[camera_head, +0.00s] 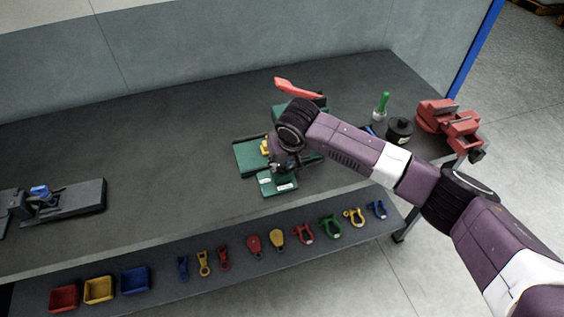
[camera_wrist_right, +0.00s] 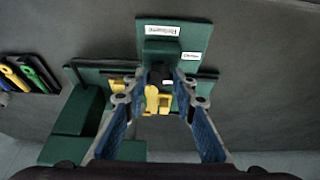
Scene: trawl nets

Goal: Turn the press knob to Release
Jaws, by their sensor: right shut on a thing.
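The green press (camera_head: 249,157) stands near the middle of the bench, with a red lever (camera_head: 298,88) at its back. Its front plate bears two white labels; in the wrist view one larger label (camera_wrist_right: 162,30) looks upside down and seems to read Release. My right gripper (camera_head: 284,167) is over the press's front. In the wrist view its fingers (camera_wrist_right: 160,84) are closed in on the dark knob (camera_wrist_right: 156,77), beside a yellow part (camera_wrist_right: 152,98). The fingers hide much of the knob, so I cannot tell its setting. My left gripper is not in view.
Coloured shackles and trays (camera_head: 99,289) lie on the lower front shelf (camera_head: 150,262). The bench (camera_head: 160,150) left of the press is mostly clear.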

